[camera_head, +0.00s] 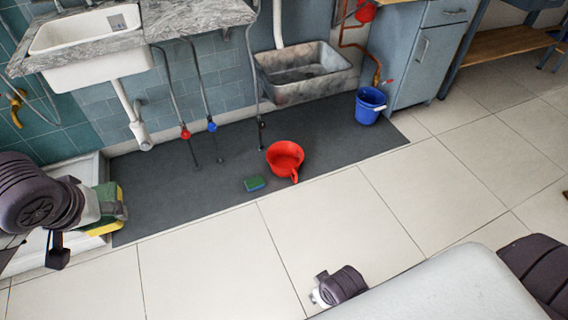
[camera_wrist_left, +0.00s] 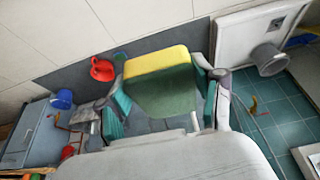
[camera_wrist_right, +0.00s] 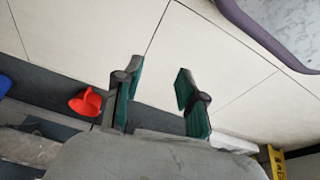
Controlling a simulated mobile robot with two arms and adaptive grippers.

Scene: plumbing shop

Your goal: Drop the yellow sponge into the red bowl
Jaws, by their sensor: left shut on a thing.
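The yellow sponge (camera_head: 103,229) has a green side and is held in my left gripper (camera_head: 112,206) at the left, in front of the mat's left end. In the left wrist view the sponge (camera_wrist_left: 158,62) sits between the two fingers, yellow edge up. The red bowl (camera_head: 285,157), with a handle, stands on the dark mat to the right of my left gripper, well apart from it. It also shows in the left wrist view (camera_wrist_left: 102,69) and the right wrist view (camera_wrist_right: 86,102). My right gripper (camera_wrist_right: 157,90) is open and empty over the floor.
A green and blue sponge (camera_head: 254,183) lies on the dark mat (camera_head: 190,190) just left of the bowl. A blue bucket (camera_head: 369,105) stands at the mat's right end.

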